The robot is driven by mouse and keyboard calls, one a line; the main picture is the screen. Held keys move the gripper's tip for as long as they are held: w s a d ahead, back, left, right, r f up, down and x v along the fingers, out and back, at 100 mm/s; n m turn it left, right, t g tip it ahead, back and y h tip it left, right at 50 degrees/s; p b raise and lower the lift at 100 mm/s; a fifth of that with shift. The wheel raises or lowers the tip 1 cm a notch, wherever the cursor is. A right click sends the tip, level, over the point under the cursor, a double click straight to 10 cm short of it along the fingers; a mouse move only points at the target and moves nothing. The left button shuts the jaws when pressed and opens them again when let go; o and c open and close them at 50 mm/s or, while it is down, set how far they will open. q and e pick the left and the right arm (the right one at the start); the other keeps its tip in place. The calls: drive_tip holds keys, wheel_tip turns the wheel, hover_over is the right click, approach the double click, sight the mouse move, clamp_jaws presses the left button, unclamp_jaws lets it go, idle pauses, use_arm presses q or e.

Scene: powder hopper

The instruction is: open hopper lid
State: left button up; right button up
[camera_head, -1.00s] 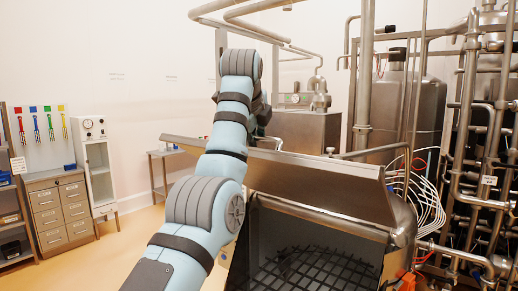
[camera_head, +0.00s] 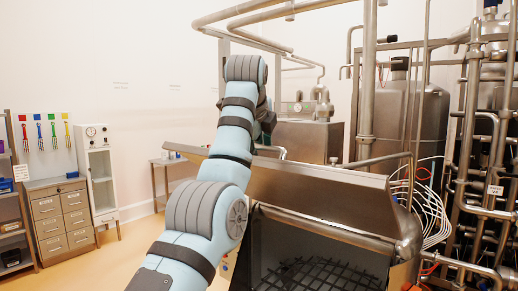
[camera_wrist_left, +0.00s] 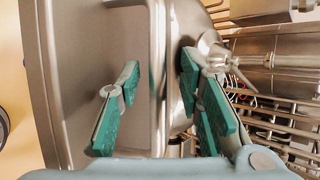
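The steel hopper's lid (camera_head: 310,188) stands raised and tilted in the head view, above the hopper's opening. A dark grid (camera_head: 318,274) shows inside the hopper. My left arm reaches over the lid's left part, and my left gripper (camera_head: 264,118) is at its far side, largely hidden by my arm. In the left wrist view my left gripper (camera_wrist_left: 163,100) has its green-padded fingers spread apart. A steel panel with a raised edge (camera_wrist_left: 157,60) lies between and behind them; I cannot tell whether they touch it. My right gripper is not in view.
Steel pipes (camera_head: 480,150) and white hoses (camera_head: 428,208) crowd the right. A steel tank (camera_head: 425,115) stands behind the hopper. Drawers (camera_head: 62,220) and a white cabinet (camera_head: 100,180) stand at the left wall. Floor between them and my arm is free.

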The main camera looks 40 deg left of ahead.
use_arm(q)
drive_tip(key=v, duration=1.1)
drive_tip(key=shift+d+r, duration=0.1)
drive_tip(key=shift+d, duration=0.05)
drive_tip(key=shift+w+a, duration=0.15)
drive_tip(key=shift+a, duration=0.05)
